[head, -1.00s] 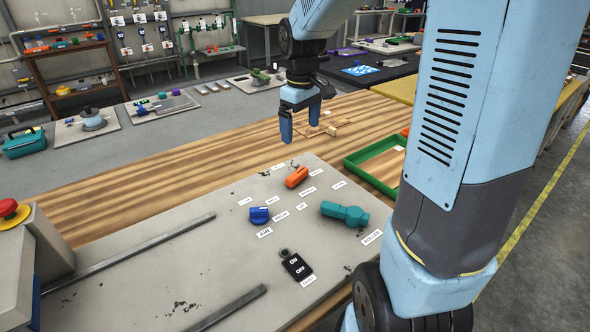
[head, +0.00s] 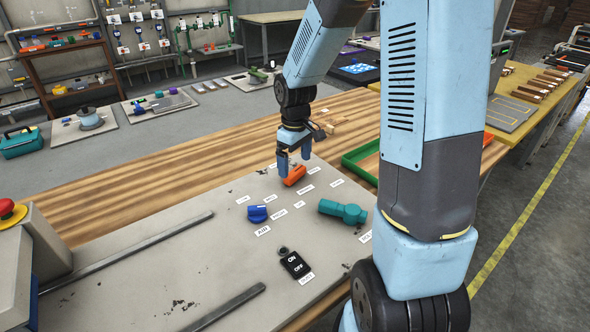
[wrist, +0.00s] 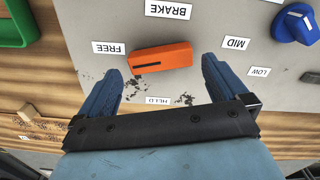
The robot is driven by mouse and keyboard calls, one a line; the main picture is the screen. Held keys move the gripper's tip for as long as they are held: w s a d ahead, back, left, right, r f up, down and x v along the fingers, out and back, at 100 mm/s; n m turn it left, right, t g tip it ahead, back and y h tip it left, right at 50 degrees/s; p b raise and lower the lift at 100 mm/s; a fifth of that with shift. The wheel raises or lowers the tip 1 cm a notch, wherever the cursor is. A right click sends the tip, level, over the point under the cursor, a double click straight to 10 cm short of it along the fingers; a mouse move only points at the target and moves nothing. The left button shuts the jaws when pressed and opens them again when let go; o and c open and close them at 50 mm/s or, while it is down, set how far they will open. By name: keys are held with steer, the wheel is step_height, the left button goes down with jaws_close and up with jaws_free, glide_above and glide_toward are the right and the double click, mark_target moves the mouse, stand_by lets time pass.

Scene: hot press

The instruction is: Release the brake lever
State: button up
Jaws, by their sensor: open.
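The brake lever is an orange handle (head: 294,175) on the grey panel (head: 150,262), and it also shows in the wrist view (wrist: 172,55). There it lies lengthwise across the picture, its dark-slotted end toward the FREE label (wrist: 110,48). The BRAKE label (wrist: 168,10) is above it and the HELD label (wrist: 158,100) below it. My gripper (head: 293,163) is open and empty, close over the lever's far side. In the wrist view my gripper's fingers (wrist: 161,68) appear left and right of the lever. Whether they touch it, I cannot tell.
On the same panel are a blue knob (head: 257,214), a teal handle (head: 342,211) and a black ON/OFF switch (head: 294,263). A green tray (head: 362,157) lies to the right. A red emergency button (head: 8,209) is at the left edge.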

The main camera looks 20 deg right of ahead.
mark_target(295, 171)
steer(key=shift+f, duration=1.7)
steer(key=shift+c, duration=0.2)
steer(key=c, duration=0.8)
steer(key=shift+m, duration=1.7)
steer(key=o, duration=0.8)
steer(key=shift+o, duration=0.2)
step_height(295, 171, up, 14)
